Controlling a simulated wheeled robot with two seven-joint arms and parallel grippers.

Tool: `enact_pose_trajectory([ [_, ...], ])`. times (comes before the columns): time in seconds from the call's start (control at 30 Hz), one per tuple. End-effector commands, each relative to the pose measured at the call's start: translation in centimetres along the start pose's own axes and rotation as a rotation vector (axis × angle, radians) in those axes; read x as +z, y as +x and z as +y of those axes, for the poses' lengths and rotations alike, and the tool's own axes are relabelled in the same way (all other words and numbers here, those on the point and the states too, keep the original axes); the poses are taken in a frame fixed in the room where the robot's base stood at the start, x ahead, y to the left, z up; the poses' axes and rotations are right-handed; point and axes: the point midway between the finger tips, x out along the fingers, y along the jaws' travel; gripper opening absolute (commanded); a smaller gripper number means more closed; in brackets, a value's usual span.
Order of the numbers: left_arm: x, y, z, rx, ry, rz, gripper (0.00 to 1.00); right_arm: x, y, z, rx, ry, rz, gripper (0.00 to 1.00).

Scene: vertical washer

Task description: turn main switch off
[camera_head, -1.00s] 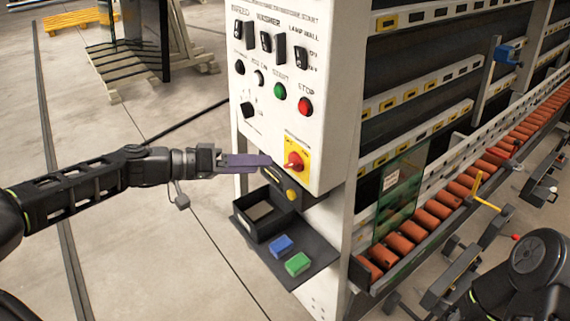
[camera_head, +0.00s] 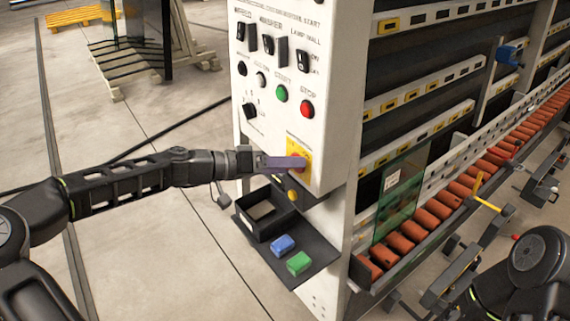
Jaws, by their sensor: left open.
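The main switch (camera_head: 302,158) is a red rotary knob on a yellow plate, low on the white control panel (camera_head: 272,126). My left gripper (camera_head: 298,163) has its purple fingers at the switch, over the left part of the yellow plate. They cover most of the red knob. I cannot tell whether the fingers touch the knob or sit around it. The left jaws are open. My right arm (camera_head: 525,270) shows at the lower right, and its gripper is not in view.
Above the switch are a green start button (camera_head: 281,93), a red stop button (camera_head: 307,109) and several black switches. Below is a dark shelf (camera_head: 270,245) with a blue block (camera_head: 283,244) and a green block (camera_head: 299,262). A conveyor with orange rollers (camera_head: 440,208) runs to the right.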

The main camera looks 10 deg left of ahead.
Motion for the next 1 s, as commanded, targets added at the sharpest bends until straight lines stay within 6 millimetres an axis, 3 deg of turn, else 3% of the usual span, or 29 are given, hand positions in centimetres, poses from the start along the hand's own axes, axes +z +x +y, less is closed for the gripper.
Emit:
enact_pose_trajectory([
  [0.1, 0.00, -0.02, -0.01, 0.000, 0.000, 0.000, 0.69, 0.01, 0.02, 0.01, 0.000, 0.000, 0.000, 0.00],
  [0.87, -0.01, -0.05, 0.00, 0.000, -0.001, 0.000, 0.07, -0.01, 0.01, 0.00, 0.000, 0.000, 0.000, 0.00],
  [1.0, 0.00, -0.05, -0.02, 0.001, -0.003, 0.000, 0.07, -0.01, 0.02, 0.00, 0.000, 0.000, 0.000, 0.00],
])
